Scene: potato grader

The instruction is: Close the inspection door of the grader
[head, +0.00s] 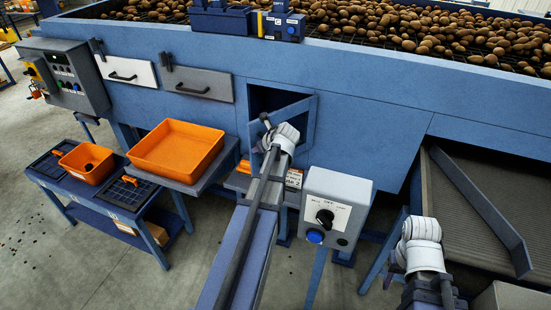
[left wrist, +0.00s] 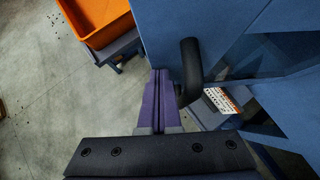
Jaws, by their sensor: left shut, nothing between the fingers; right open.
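The grader's inspection door (head: 298,123) is a blue panel standing open, swung outward from a dark opening (head: 262,98) in the blue side wall. A black bar handle (head: 265,120) sits near its free edge. In the left wrist view the handle (left wrist: 190,68) stands on the blue door panel (left wrist: 225,30). My left gripper (left wrist: 160,75) is shut and empty, its purple fingertips just left of the handle; I cannot tell whether they touch. In the head view my left wrist partly covers the door. My right gripper (head: 392,272) is open, low at the right, away from the door.
A control box (head: 337,205) on a post stands right of my left arm. An orange tray (head: 178,150) on a stand and a cart with an orange bin (head: 87,162) are at the left. A sloping conveyor (head: 480,195) is at the right. Two small closed panels are left of the opening.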

